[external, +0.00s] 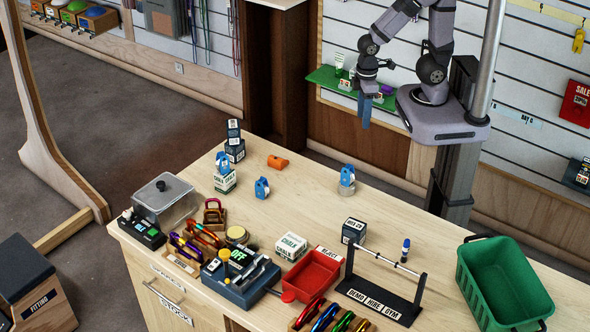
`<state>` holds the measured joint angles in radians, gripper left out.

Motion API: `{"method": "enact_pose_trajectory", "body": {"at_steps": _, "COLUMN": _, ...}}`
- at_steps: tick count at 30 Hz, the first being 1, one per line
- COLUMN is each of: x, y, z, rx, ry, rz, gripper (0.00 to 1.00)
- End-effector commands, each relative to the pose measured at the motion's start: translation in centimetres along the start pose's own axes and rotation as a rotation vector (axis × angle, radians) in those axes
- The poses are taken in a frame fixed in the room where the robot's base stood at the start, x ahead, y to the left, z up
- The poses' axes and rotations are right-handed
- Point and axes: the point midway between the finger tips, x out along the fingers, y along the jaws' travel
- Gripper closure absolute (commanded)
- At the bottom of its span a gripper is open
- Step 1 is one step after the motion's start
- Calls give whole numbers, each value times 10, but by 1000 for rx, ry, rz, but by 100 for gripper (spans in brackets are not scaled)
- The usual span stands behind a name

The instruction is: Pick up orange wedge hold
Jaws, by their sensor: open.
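The orange wedge hold (278,162) lies on the wooden counter (306,206) near its far edge, left of centre. Nothing touches it. My gripper (365,122) hangs in the air to the right of and higher than the hold in the picture, pointing down, open and apart from it. The fingers look blue and small, and the gap between them is hard to make out.
Blue devices stand on the counter: one on a white box (223,181), one bare (262,188), one on a round base (346,186). Dark boxes (234,150) are stacked left of the hold. A red tray (311,277), rail stand (385,290) and green basket (505,285) sit nearer the front.

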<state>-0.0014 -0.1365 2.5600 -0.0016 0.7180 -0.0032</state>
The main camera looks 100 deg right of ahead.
Motion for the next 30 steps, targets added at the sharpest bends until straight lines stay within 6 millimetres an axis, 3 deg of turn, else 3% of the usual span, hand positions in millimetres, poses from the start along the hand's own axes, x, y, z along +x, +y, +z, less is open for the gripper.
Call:
{"method": "enact_pose_trajectory", "body": {"at_steps": 10, "x": 0, "y": 0, "z": 0, "rx": 0, "ry": 0, "rz": 0, "gripper": 58}}
{"method": "enact_pose_trajectory", "body": {"at_steps": 13, "x": 0, "y": 0, "z": 0, "rx": 0, "ry": 0, "rz": 0, "gripper": 36}}
{"method": "enact_pose_trajectory", "body": {"at_steps": 14, "x": 0, "y": 0, "z": 0, "rx": 0, "ry": 0, "rz": 0, "gripper": 34}}
{"method": "enact_pose_trajectory", "body": {"at_steps": 24, "x": -2, "y": 0, "z": 0, "rx": 0, "ry": 1, "rz": 0, "gripper": 34}}
{"method": "enact_pose_trajectory", "body": {"at_steps": 30, "x": -21, "y": 0, "z": -1, "rx": 0, "ry": 5, "rz": 0, "gripper": 34}}
